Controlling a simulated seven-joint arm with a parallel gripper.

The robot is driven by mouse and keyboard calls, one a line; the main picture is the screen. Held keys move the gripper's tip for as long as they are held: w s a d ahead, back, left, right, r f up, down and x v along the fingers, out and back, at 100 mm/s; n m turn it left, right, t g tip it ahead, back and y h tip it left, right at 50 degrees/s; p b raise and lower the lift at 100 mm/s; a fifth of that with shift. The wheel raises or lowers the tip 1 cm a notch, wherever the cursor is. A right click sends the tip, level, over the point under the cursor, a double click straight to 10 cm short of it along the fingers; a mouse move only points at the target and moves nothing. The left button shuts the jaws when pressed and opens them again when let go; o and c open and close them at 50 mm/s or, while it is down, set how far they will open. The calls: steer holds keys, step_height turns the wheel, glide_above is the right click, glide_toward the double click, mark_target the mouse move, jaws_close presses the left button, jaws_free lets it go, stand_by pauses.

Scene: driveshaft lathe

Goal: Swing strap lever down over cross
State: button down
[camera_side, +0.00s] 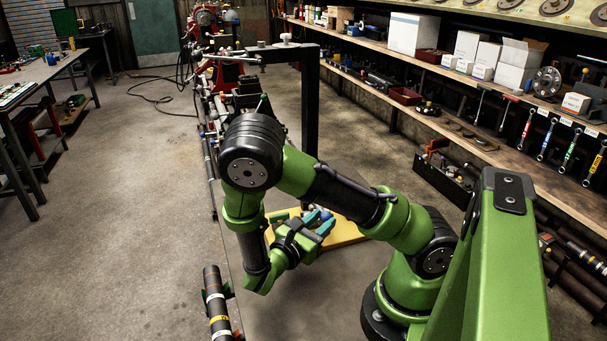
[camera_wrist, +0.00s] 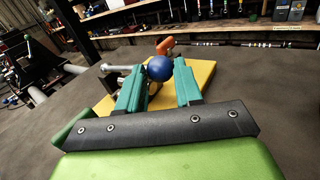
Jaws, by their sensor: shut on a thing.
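My gripper (camera_wrist: 160,80) has two teal fingers shut on a blue ball knob (camera_wrist: 159,68), which sits between the fingertips. A grey metal rod (camera_wrist: 120,67) runs left from beside the knob; I cannot tell if it is the strap lever. The fixture stands over a yellow board (camera_wrist: 198,74), and its lower part is hidden behind the fingers. An orange handle (camera_wrist: 166,45) shows just beyond the knob. I cannot make out the cross.
A dark shaft with coloured bands (camera_side: 217,303) lies at the lower left of the side view. A dark upright post (camera_side: 310,100) stands behind my arm. A long shelf (camera_side: 450,75) with boxes and tools runs along the right. Open floor (camera_side: 130,220) lies at left.

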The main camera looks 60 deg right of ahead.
steer(key=shift+s+d+r, duration=0.15)
steer(key=shift+d+r, duration=0.15)
steer(key=shift+r, duration=0.25)
steer(key=c, duration=0.8)
jaws_free()
steer(key=shift+a, duration=0.1)
steer(key=shift+a, duration=0.15)
steer(key=v, duration=1.6)
steer(key=shift+a+f, duration=0.1)
steer(key=shift+a, duration=0.2)
